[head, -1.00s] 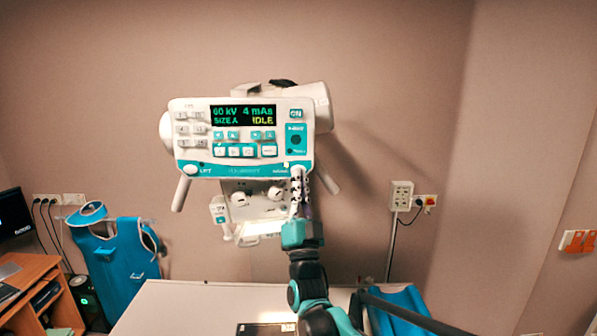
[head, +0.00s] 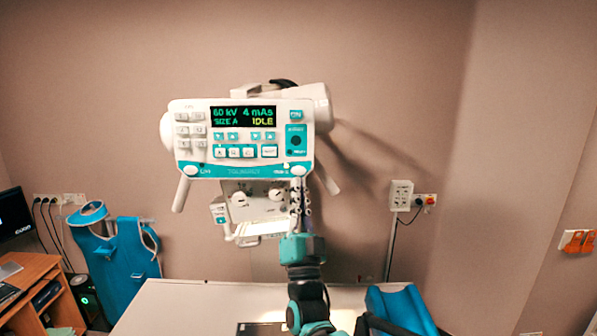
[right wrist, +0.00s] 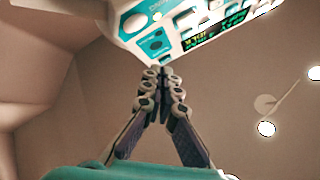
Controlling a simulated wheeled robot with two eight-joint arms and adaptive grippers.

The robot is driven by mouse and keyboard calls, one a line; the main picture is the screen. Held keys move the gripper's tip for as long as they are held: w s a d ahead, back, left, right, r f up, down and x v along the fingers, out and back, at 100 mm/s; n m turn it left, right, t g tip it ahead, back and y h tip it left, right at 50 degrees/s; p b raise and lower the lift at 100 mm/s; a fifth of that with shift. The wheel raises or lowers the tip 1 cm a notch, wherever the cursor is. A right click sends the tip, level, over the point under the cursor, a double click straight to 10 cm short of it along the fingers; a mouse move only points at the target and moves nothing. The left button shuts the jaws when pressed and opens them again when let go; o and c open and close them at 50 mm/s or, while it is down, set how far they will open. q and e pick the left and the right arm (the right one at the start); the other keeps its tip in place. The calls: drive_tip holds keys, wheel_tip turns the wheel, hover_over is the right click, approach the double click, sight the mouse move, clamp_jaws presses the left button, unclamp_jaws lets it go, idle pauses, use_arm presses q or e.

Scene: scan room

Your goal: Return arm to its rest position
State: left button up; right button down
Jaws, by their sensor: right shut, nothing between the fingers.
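My right gripper (head: 300,192) is shut and empty. In the head view its fingers point up, just below the lower right corner of the X-ray control panel (head: 243,171). In the right wrist view the two fingertips of the gripper (right wrist: 164,72) meet below the corner of the panel (right wrist: 150,42). I cannot tell whether they touch it. The panel's display (head: 243,116) reads 60 kV, 4 mAs, SIZE A, IDLE. My right arm rises from the bottom of the head view, over the table. My left gripper is not in view.
A white table (head: 190,300) spans the bottom, with a dark flat plate (head: 262,329) and a blue cushion (head: 400,308) on it. A blue apron (head: 122,262) hangs at the left beside a wooden desk (head: 40,275). A wall socket box (head: 401,195) is at the right.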

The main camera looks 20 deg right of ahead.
idle(0.5)
drive_tip(key=s+a+f+n+g+y+b, duration=0.1)
drive_tip(key=s+f+n+g+y+b, duration=0.15)
drive_tip(key=f+n+g+b, duration=0.9)
drive_tip(key=s+a+f+m+t+y+b, duration=0.1)
drive_tip(key=s+f+m+t+y+b, duration=0.2)
drive_tip(key=f, duration=1.8)
drive_tip(key=s+d+f+g+b, duration=0.1)
drive_tip(key=s+f+g+b, duration=0.2)
drive_tip(key=s+f, duration=0.3)
drive_tip(key=s+f+g+b, duration=0.4)
drive_tip(key=s+f+b, duration=0.1)
drive_tip(key=f, duration=1)
drive_tip(key=s+d+f+g+b, duration=0.1)
drive_tip(key=s+f+g+b, duration=0.3)
drive_tip(key=s+f, duration=0.3)
wheel_tip(320, 180, down, 4)
drive_tip(key=shift+s+d+n+h+b, duration=0.15)
drive_tip(key=shift+d+n+h+b, duration=0.2)
drive_tip(key=shift+n+b, duration=0.1)
